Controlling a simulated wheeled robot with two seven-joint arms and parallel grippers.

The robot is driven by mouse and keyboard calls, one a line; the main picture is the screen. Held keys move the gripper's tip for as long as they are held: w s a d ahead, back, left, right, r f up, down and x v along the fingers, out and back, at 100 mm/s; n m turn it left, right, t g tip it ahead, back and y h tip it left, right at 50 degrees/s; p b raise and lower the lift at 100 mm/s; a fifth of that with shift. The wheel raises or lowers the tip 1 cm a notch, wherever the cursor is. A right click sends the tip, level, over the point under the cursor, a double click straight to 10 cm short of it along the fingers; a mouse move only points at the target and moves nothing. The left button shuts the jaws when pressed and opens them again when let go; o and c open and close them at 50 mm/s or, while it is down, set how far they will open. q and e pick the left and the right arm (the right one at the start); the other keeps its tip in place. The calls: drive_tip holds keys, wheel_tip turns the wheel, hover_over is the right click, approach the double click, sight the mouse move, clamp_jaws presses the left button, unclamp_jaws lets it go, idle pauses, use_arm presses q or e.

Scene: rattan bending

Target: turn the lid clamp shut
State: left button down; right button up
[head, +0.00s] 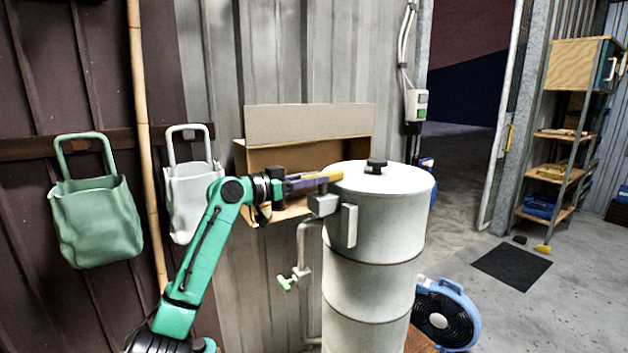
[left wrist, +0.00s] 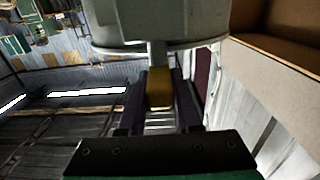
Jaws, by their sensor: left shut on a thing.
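A tall pale grey steel drum (head: 370,270) stands right of centre in the head view, its lid (head: 385,180) on top with a dark knob (head: 376,166). The lid clamp's yellow handle (head: 332,175) is at the lid's left edge, above a grey bracket (head: 322,204). My left gripper (head: 312,181) reaches in from the left and is shut on the handle. In the left wrist view the yellow handle (left wrist: 159,94) lies between the two dark fingers, close to the drum's rim (left wrist: 155,48). The handle's gripped part is partly hidden by the fingers. My right gripper is not in view.
An open cardboard box (head: 310,125) is behind the drum. A pipe with a green-handled valve (head: 287,283) hangs left of the drum. A blue fan (head: 446,312) stands at its lower right. Green (head: 95,222) and white (head: 190,190) bags hang on the left wall. Floor at right is mostly open.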

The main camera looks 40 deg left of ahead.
use_arm(q)
drive_tip(key=c, duration=0.6)
unclamp_jaws()
drive_tip(key=shift+f, duration=0.1)
drive_tip(key=shift+s+a+f+b, duration=0.1)
drive_tip(key=shift+s+b, duration=0.3)
drive_tip(key=b+v, duration=0.5)
drive_tip(key=v, duration=0.8)
drive_tip(key=shift+s+r, duration=0.2)
drive_tip(key=shift+s, duration=0.15)
drive_tip(key=shift+w+a, duration=0.1)
